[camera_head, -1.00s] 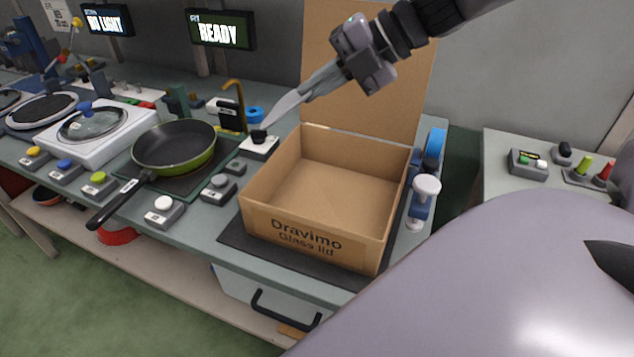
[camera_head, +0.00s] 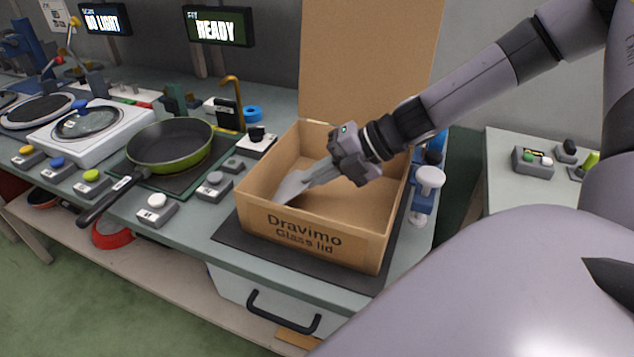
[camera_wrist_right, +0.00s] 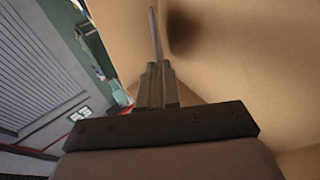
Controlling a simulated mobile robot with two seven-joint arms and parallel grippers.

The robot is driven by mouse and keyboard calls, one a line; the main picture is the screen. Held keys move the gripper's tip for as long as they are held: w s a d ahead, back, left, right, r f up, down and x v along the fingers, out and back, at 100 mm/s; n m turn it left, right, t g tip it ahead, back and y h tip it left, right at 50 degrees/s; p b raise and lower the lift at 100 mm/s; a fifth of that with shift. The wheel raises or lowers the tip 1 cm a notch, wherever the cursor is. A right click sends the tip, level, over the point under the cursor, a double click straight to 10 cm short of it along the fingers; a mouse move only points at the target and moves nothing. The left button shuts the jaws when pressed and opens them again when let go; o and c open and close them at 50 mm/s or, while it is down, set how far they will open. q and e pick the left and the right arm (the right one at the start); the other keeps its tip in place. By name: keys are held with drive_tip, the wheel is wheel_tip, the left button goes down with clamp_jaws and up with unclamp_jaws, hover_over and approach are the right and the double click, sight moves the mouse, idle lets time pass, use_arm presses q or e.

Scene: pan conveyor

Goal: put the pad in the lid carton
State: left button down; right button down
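The lid carton (camera_head: 262,220) is an open brown box printed "Dravimo Glass lid", on a dark mat, with its tall back flap (camera_head: 370,60) upright. My right gripper (camera_head: 318,174) reaches into it from the right. It is shut on a thin light-grey pad (camera_head: 291,187), which points down and left inside the carton toward the left front corner. In the right wrist view the pad (camera_wrist_right: 155,35) shows edge-on between the closed fingers (camera_wrist_right: 157,88), with cardboard behind it. Whether the pad touches the carton floor I cannot tell. My left gripper is not in view.
A black and green frying pan (camera_head: 170,147) stands left of the carton, with several button boxes in front and beside it. A blue device with a white knob (camera_head: 430,178) stands close to the carton's right side. A screen (camera_head: 218,26) reads READY.

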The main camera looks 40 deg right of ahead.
drive_tip(key=shift+f, duration=0.6)
drive_tip(key=shift+f, duration=0.25)
drive_tip(key=c, duration=1.4)
unclamp_jaws()
drive_tip(key=shift+r, duration=0.1)
drive_tip(key=shift+o, duration=0.2)
